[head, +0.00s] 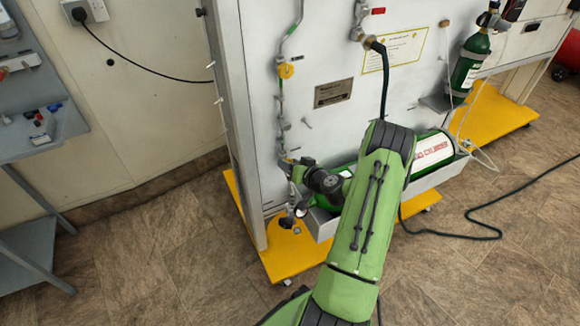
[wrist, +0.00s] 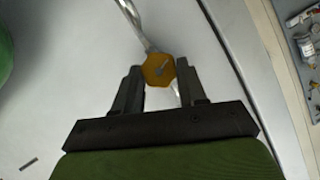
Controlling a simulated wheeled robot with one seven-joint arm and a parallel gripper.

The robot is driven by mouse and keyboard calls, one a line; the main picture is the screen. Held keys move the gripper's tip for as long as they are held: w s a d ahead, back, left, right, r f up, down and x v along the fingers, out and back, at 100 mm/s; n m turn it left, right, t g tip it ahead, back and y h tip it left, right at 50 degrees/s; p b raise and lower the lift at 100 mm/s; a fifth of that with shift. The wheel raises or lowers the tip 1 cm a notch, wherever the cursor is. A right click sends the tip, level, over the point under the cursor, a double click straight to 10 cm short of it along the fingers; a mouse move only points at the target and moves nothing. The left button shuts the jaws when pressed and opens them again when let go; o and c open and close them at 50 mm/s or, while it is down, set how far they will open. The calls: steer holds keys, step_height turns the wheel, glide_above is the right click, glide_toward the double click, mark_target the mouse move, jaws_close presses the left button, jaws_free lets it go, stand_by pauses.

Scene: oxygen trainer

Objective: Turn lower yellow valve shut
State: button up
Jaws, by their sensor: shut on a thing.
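The yellow valve handle (wrist: 158,68) is an orange-yellow, many-sided knob on a thin metal pipe (wrist: 132,18) that runs along the white panel. My gripper (wrist: 159,75) is shut on it, with one dark finger on each side of the knob. In the head view my dark wrist and green arm reach to the lower left part of the panel, and the gripped knob cannot be made out there. Another yellow valve (head: 286,70) sits higher on the same pipe line, clear of my gripper.
A green cylinder (head: 344,170) lies in a grey tray at the panel's foot, partly behind my arm. A smaller green cylinder (head: 470,62) stands at the upper right. A yellow base plate (head: 290,262) lies below. A grey shelf (head: 62,128) is at the left.

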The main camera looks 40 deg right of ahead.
steer(key=shift+s+d+f+m+t+y, duration=0.15)
steer(key=shift+m+t+y, duration=0.6)
steer(key=shift+m, duration=1.35)
steer(key=shift+w+d+f+m+t+y, duration=0.1)
steer(key=shift+f+m+t+y, duration=0.55)
steer(key=shift+m, duration=1.45)
steer(key=shift+s+d+r+m+t+y, duration=0.15)
steer(key=shift+m+t+y, duration=0.35)
steer(key=shift+m+t, duration=1.1)
steer(key=shift+w+a+m+g, duration=0.1)
steer(key=shift+m+g, duration=0.3)
steer(key=shift+m, duration=0.3)
steer(key=o, duration=1)
steer(key=shift+o, duration=0.3)
steer(key=shift+f, duration=0.1)
steer(key=shift+a, duration=0.1)
